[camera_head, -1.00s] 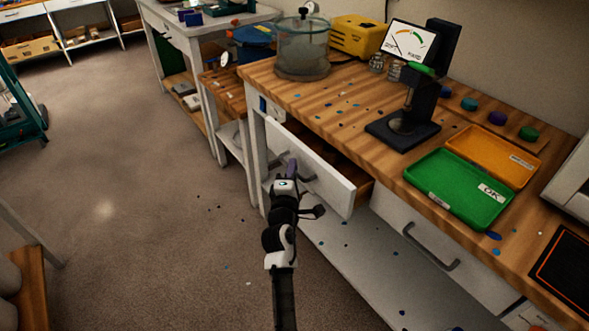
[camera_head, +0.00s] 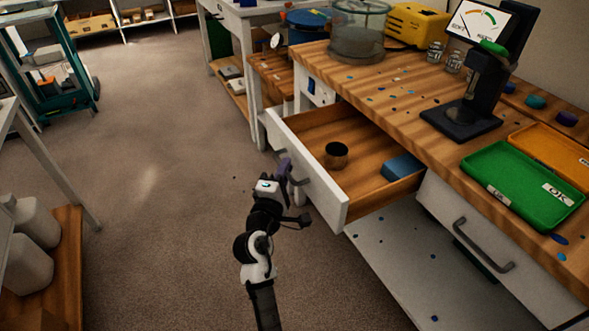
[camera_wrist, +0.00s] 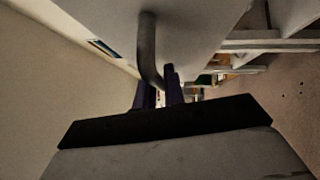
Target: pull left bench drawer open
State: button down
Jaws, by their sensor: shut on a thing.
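The left bench drawer (camera_head: 318,184) stands well out from the bench in the head view, its wooden inside showing. A small dark round cup (camera_head: 336,155) and a blue block (camera_head: 402,167) lie in it. My gripper (camera_head: 287,174) is at the drawer's white front, shut on the grey bar handle (camera_head: 298,180). In the wrist view, the handle (camera_wrist: 147,50) runs down to between the dark fingers (camera_wrist: 160,92). The fingers hide part of the handle.
The bench top (camera_head: 395,98) carries a green tray (camera_head: 520,190), an orange tray (camera_head: 560,150), a dark stand (camera_head: 470,110) and a glass chamber (camera_head: 357,35). A second drawer (camera_head: 470,235) to the right is closed. Open floor (camera_head: 170,200) lies left of the drawer.

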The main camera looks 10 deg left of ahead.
jog(key=shift+a, duration=0.15)
jog(key=c, duration=1.5)
grip_release()
jog(key=shift+s, duration=0.2)
